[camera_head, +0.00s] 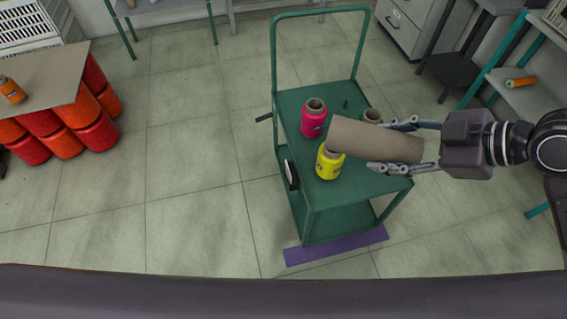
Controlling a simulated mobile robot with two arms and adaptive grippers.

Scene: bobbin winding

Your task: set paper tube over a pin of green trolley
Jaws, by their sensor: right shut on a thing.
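My right gripper (378,147) comes in from the right and is shut on a brown paper tube (365,138). The tube lies nearly level, its left end pointing left and slightly up in the picture, over the top of the green trolley (297,101). A bare dark pin (346,103) shows on the trolley top behind the tube. A pink bobbin (313,120) and a yellow bobbin (328,165) stand upright on the trolley. Another brown tube end (372,115) shows just behind the held tube, which hides its lower part. My left gripper is not in view.
The trolley's handle frame (274,50) rises at the back. A purple strip (335,246) lies on the floor by its front. Red and orange rolls (66,138) are stacked at the left under a brown board (45,82). A shelf with an orange bobbin (519,82) stands at the right.

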